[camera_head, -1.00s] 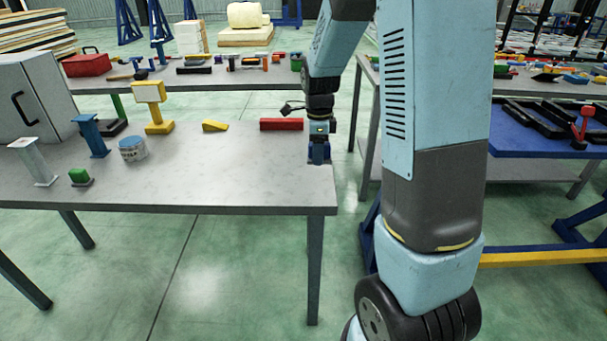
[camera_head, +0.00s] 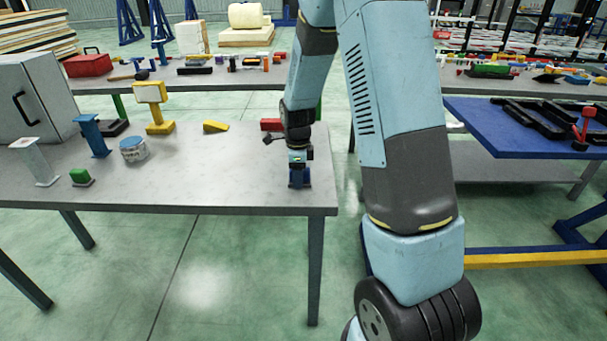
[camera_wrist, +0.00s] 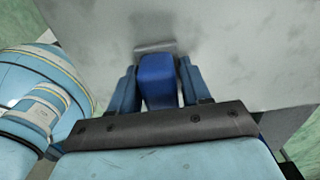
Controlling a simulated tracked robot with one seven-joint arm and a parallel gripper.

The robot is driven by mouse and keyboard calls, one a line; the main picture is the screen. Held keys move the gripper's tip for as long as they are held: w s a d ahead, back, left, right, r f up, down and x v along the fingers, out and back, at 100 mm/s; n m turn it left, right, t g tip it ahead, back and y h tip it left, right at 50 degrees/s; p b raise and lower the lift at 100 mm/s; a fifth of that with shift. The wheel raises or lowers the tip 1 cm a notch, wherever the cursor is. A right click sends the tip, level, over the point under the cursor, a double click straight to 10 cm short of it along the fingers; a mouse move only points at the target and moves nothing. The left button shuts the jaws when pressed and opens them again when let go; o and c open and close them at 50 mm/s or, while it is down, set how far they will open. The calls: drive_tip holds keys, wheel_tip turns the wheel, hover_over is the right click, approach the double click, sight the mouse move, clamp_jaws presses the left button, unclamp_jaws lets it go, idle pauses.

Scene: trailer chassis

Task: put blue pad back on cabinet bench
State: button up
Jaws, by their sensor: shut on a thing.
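My gripper (camera_head: 299,181) is over the right end of the grey bench (camera_head: 220,180), near its right edge. In the wrist view, my gripper (camera_wrist: 160,84) is shut on the blue pad (camera_wrist: 156,72), which sits between the two blue fingers. The grey bench top (camera_wrist: 235,60) lies below it. In the head view the pad is hard to tell from the fingers, and I cannot tell whether it touches the bench. A grey cabinet (camera_head: 35,95) with a dark handle stands at the bench's left end.
On the bench stand a blue stand (camera_head: 91,136), a yellow stand (camera_head: 157,110), a pale stand (camera_head: 37,162), a green block (camera_head: 81,177), a round tin (camera_head: 133,149), a yellow wedge (camera_head: 215,126) and a red block (camera_head: 271,125). The middle and right front are clear.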

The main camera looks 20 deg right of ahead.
drive_tip(key=o, duration=1.1)
